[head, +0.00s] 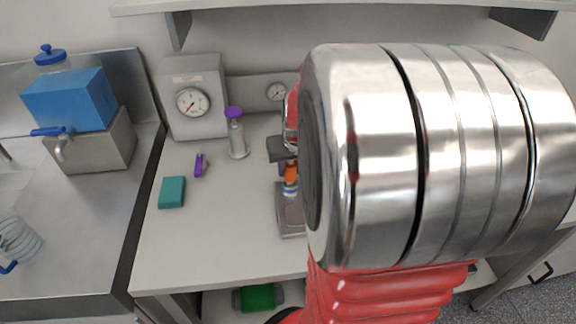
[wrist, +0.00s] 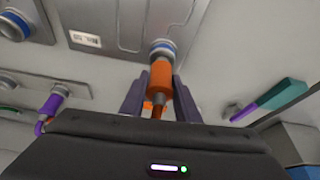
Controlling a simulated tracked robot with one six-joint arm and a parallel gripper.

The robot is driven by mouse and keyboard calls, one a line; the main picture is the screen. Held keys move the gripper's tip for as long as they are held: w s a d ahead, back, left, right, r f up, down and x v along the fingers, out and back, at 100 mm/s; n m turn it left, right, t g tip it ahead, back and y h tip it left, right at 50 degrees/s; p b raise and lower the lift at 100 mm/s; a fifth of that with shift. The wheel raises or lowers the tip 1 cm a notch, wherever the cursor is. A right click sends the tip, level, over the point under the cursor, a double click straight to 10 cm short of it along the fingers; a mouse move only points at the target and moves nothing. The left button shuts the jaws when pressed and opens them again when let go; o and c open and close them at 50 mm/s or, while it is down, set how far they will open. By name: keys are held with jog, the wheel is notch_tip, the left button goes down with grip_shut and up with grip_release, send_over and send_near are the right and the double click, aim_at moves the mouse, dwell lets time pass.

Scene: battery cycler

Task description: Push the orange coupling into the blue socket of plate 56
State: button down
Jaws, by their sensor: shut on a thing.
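The orange coupling (wrist: 160,76) is between the two dark fingers of my gripper (wrist: 158,98), which is shut on it. Its front end is at the blue-ringed socket (wrist: 163,47) on a grey plate (wrist: 118,18). The two look lined up and very close or touching; I cannot tell how deep the coupling sits. A small label (wrist: 85,39) on the plate is too blurred to read surely. In the head view the orange coupling (head: 291,171) shows below my gripper, above the small grey plate (head: 289,217), with blue just under it. My arm hides what lies to the right.
A purple connector (wrist: 51,103) and other sockets (wrist: 12,25) show left in the wrist view. On the bench are a teal block (head: 172,192), a purple piece (head: 200,165), a purple-topped cylinder (head: 237,135) and a gauge box (head: 192,98). The front bench is clear.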

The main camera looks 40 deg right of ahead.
jog(key=shift+f, duration=0.95)
dwell(0.8)
jog(key=c, duration=1.3)
grip_release()
jog(key=shift+o, duration=0.6)
jog(key=o, duration=0.3)
jog(key=shift+r, duration=0.1)
jog(key=v, duration=1.3)
jog(key=shift+r, duration=0.25)
jog(key=shift+s+a, duration=0.15)
jog(key=shift+s, duration=0.1)
